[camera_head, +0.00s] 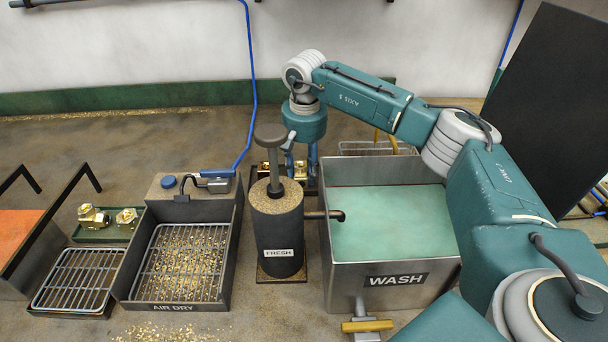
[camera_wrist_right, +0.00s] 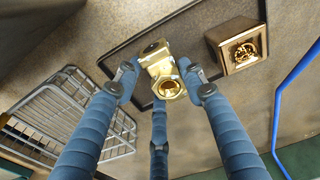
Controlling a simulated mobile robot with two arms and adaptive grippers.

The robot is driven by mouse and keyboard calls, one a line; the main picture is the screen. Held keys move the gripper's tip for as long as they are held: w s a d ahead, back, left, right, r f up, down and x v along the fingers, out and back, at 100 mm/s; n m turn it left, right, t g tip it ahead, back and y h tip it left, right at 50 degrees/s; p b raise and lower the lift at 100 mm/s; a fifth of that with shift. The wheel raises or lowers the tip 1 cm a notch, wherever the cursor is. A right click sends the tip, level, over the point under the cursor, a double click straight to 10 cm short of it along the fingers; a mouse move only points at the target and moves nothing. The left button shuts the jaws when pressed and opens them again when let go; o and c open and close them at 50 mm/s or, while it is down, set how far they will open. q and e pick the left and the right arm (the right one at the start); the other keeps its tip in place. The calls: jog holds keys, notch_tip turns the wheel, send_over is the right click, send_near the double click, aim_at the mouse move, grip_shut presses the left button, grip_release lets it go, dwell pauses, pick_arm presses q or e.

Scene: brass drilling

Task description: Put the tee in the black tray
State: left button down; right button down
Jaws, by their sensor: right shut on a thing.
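My right gripper (camera_head: 301,163) reaches down behind the dark FRESH cylinder, its blue fingers partly hidden there. In the wrist view its fingers (camera_wrist_right: 160,86) are shut on a brass fitting with a round open end, which looks like the tee (camera_wrist_right: 158,66). The tee is over or in the black tray (camera_wrist_right: 131,42); I cannot tell whether it touches the tray floor. A second brass piece (camera_wrist_right: 239,46), square with a round opening, is at the tray's right side. In the head view the black tray (camera_head: 311,183) shows only in part. My left gripper is not in view.
The FRESH cylinder (camera_head: 276,228) with its plunger stands in front of the tray. The WASH tank (camera_head: 390,277) is at right, a wire basket (camera_wrist_right: 62,112) behind it. The AIR DRY rack (camera_head: 180,262) and a green tray (camera_head: 90,236) with brass fittings are at left.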

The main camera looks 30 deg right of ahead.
aim_at(304, 173)
jog(key=shift+r, duration=0.15)
jog(key=c, duration=1)
grip_release()
jog(key=shift+f, duration=0.2)
jog(key=shift+c, duration=0.2)
jog(key=shift+r, duration=0.1)
notch_tip(304, 173, up, 12)
jog(key=s+p, duration=0.1)
jog(key=p, duration=0.8)
jog(key=shift+a, duration=0.3)
